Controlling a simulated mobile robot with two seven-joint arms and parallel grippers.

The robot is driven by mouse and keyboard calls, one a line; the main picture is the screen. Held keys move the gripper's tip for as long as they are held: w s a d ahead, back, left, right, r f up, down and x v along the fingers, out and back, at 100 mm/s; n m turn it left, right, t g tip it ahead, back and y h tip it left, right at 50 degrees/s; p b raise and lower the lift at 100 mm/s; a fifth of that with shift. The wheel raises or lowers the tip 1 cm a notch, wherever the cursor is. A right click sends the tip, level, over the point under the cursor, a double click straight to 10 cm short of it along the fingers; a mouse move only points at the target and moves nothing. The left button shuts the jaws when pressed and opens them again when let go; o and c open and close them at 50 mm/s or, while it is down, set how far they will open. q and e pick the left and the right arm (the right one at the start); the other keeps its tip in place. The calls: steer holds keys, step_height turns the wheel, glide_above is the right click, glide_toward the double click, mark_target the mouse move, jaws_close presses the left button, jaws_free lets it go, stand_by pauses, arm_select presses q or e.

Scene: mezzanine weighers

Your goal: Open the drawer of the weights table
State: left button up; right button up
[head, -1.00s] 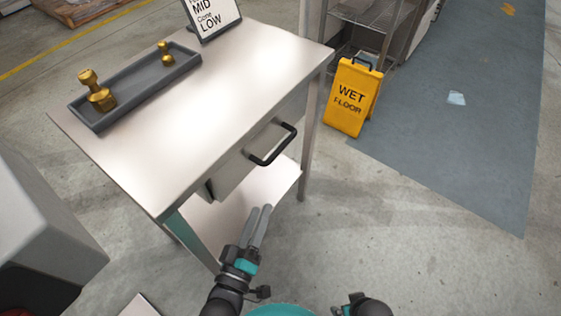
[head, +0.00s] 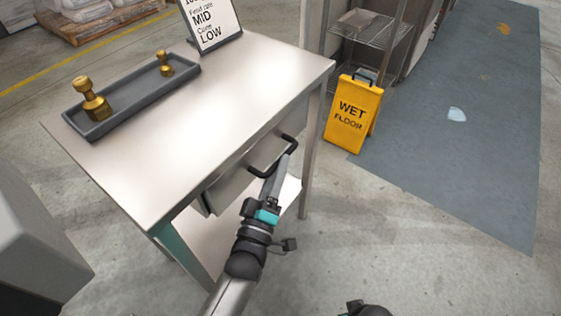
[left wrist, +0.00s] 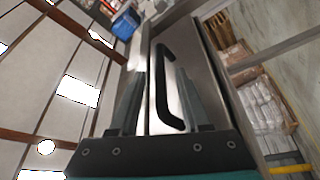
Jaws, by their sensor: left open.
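The weights table (head: 190,120) is a metal table with a drawer (head: 228,184) under its top. The drawer front carries a black bar handle (head: 262,172) and looks shut or nearly so. My left gripper (head: 281,168) is at the handle and hides part of it. In the left wrist view, the handle (left wrist: 164,85) shows between the two open fingers of the left gripper (left wrist: 158,100). The fingers do not look clamped on the handle; contact cannot be told.
A grey tray (head: 118,118) with brass weights (head: 92,100) stands on the tabletop, and a sign (head: 213,24) is at its back. A yellow wet floor sign (head: 352,112) stands right of the table, before a wire shelf (head: 372,30). Floor in front is clear.

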arm_select(q)
steer(key=shift+x, duration=1.25)
jaws_close()
stand_by(0.6)
